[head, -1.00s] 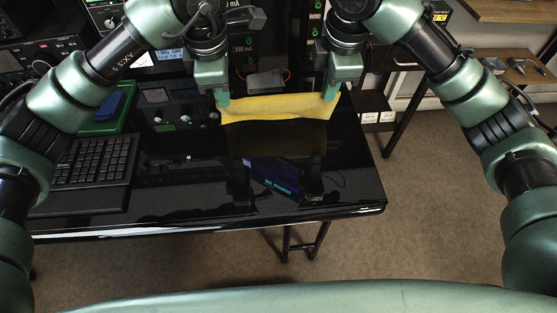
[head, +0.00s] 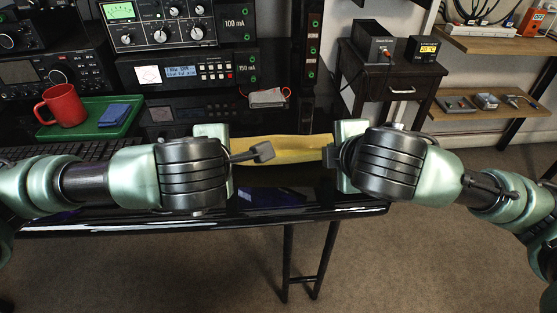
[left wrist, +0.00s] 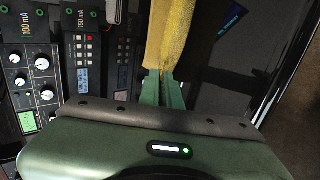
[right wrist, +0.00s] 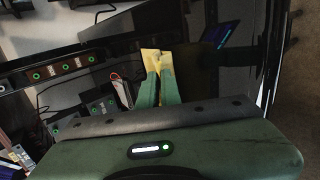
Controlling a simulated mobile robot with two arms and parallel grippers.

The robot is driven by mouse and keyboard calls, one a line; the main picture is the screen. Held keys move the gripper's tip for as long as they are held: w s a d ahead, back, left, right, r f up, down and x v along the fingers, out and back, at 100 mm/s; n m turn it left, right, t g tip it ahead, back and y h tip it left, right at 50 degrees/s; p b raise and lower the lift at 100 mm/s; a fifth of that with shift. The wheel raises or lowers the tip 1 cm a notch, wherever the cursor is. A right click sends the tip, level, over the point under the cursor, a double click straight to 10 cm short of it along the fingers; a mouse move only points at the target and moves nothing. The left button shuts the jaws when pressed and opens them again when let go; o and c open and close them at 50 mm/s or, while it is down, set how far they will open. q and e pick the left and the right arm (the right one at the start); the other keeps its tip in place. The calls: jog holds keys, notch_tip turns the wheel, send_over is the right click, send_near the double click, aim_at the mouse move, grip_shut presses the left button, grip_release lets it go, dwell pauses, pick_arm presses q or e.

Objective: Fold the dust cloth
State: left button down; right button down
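The yellow dust cloth (head: 280,149) is stretched as a narrow band between my two grippers in the head view, above the black desk. My left gripper (left wrist: 161,88) is shut on the cloth's left end; the cloth runs away from its green fingertips in the left wrist view (left wrist: 170,35). My right gripper (right wrist: 158,72) is shut on the right end, with a small piece of yellow showing between and past its fingers. In the head view, my wrists hide the fingertips and the cloth's ends. Whether the cloth touches the desk is unclear.
The black desk's front edge (head: 290,216) runs just below my arms. A red mug (head: 62,105) and a blue folded item (head: 114,114) are on a green tray (head: 84,130) at left. Radio equipment (head: 165,25) stands behind. A dark side table (head: 390,82) is at back right.

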pick_arm(q)
jog(key=shift+s+f, duration=0.15)
jog(key=shift+f, duration=0.15)
pick_arm(e)
jog(key=shift+s+f, duration=0.1)
jog(key=shift+f, duration=0.15)
pick_arm(q)
jog(key=shift+s+t, duration=0.15)
jog(key=shift+t, duration=0.25)
pick_arm(e)
jog(key=shift+s+t, duration=0.15)
jog(key=shift+t, duration=0.25)
pick_arm(q)
jog(key=c, duration=1.3)
grip_release()
pick_arm(e)
jog(key=c, duration=1.3)
grip_release()
